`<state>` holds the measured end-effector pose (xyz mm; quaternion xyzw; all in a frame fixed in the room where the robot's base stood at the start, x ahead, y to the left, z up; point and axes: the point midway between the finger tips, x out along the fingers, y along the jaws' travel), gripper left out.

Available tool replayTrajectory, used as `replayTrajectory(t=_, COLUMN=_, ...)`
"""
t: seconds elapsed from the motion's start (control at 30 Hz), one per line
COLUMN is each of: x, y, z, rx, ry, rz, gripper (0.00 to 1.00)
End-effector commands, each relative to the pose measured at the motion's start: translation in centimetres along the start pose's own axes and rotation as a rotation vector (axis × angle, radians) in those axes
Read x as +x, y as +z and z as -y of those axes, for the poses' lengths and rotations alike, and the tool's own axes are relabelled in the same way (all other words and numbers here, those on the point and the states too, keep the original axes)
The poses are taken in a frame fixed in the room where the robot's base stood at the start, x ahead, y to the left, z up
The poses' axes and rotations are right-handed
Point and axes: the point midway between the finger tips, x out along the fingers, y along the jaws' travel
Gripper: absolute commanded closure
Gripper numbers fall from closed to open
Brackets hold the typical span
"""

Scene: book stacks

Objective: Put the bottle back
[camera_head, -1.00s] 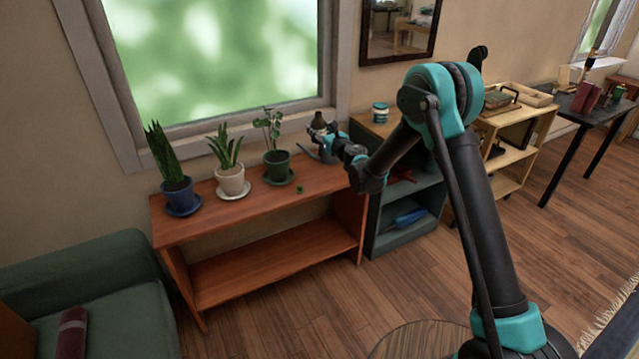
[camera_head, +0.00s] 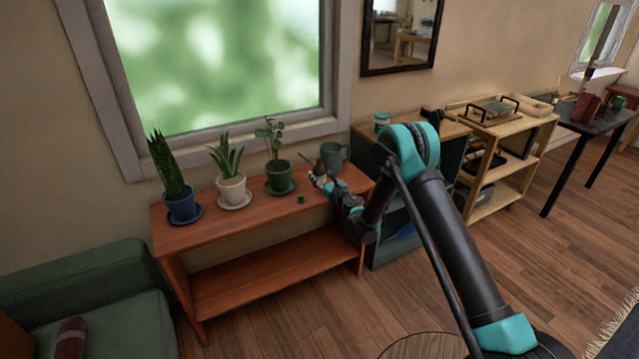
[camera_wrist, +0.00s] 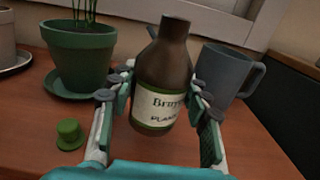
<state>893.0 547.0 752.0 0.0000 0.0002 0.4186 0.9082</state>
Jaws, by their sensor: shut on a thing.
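A brown bottle (camera_wrist: 165,70) with a cream label stands upright between the fingers of my gripper (camera_wrist: 158,95) in the wrist view. The fingers are shut on its two sides. In the head view the bottle (camera_head: 320,168) is small, at the right part of the wooden shelf top (camera_head: 238,222), with my gripper (camera_head: 322,180) around it. A small green cap (camera_wrist: 69,134) lies on the shelf top to the left of the bottle, apart from it. Whether the bottle's base touches the wood is hard to tell.
A grey watering can (camera_wrist: 225,72) stands close behind the bottle on the right. A green pot with a plant (camera_wrist: 78,55) stands on a saucer to the left. White (camera_head: 232,189) and blue (camera_head: 181,206) plant pots stand farther left. Bare wood lies in front of the pots.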

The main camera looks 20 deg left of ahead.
Motion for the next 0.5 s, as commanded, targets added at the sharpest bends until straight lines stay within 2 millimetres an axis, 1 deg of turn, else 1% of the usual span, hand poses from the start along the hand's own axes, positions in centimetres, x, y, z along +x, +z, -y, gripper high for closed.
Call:
replayTrajectory(t=0.3, x=0.0, y=-3.4, z=0.0, rx=0.000, ry=0.000, rz=0.000, gripper=0.93)
replayTrajectory(t=0.5, x=0.0, y=-3.6, z=0.0, rx=0.000, ry=0.000, rz=0.000, gripper=0.93)
